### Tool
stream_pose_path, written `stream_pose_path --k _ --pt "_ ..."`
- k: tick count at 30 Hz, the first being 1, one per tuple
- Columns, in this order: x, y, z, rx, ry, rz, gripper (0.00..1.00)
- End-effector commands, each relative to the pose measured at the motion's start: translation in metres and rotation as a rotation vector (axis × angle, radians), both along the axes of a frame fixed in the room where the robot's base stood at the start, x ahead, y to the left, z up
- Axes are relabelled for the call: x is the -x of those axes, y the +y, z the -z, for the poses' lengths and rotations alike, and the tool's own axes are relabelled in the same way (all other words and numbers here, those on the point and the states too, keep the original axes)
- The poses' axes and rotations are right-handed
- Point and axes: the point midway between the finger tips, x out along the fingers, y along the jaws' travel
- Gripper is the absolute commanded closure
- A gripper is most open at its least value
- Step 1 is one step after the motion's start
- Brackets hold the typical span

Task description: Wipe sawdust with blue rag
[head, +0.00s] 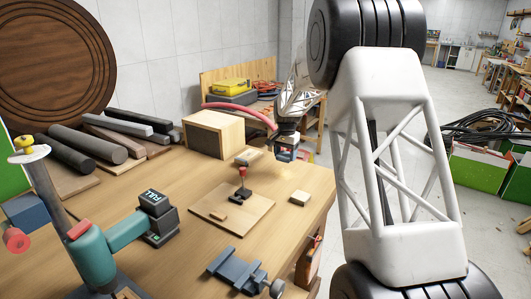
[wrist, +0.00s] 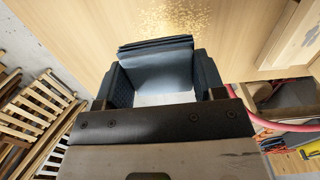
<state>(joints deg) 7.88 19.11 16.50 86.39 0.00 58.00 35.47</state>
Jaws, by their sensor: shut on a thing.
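The blue rag (wrist: 157,62) is folded and sits between the two fingers of my gripper (wrist: 160,82) in the wrist view. In the head view my gripper (head: 286,147) is near the far right part of the workbench, with the blue rag (head: 285,156) at its tip. Sawdust (wrist: 165,20) lies as a speckled golden patch on the wood just beyond the rag. In the head view the sawdust (head: 284,172) is a faint pale patch near the gripper. I cannot tell whether the rag touches the bench.
On the workbench (head: 130,200) are a wooden board (head: 225,222) with a red-topped tool, a small wooden block (head: 300,198), a blue-grey vise (head: 235,268) and a wooden box (head: 212,134). A red hose (head: 240,110) arches behind my gripper. The bench's right edge is close.

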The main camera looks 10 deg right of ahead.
Motion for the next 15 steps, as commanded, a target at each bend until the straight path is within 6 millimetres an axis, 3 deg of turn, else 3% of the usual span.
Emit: stream_pose_path --k 3,6,15 --pt "0.009 -0.024 0.002 0.000 -0.001 0.003 0.56" --pt "0.014 -0.036 0.004 0.000 0.000 0.001 0.56" --pt "0.018 -0.047 0.005 0.000 0.000 0.000 0.56"
